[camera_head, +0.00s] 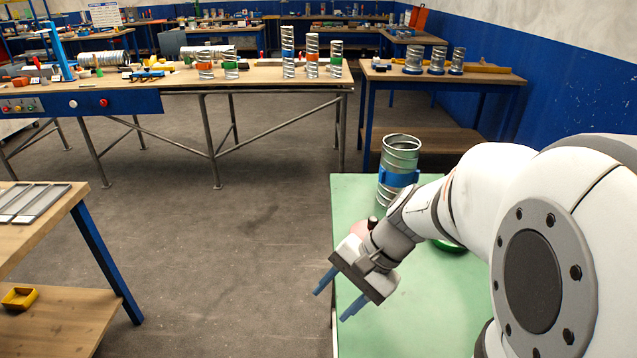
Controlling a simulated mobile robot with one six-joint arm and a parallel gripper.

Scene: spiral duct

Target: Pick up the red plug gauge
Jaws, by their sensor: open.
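A pinkish-red round piece (359,229) shows on the green-topped table (440,315), just behind my gripper. A dark knob stands beside it. It looks like the red plug gauge, but my gripper and wrist hide much of it. My gripper (331,304) is open and empty, with its two blue fingers apart. The fingers point down and left, near the table's left edge, on the near side of the red piece. I cannot tell how high the gripper is above the table.
A spiral duct with a blue band (397,172) stands upright at the table's back. A green ring-like object (449,246) is partly hidden behind my arm. A long workbench (265,76) with several ducts stands beyond. Open floor (235,250) lies left of the table.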

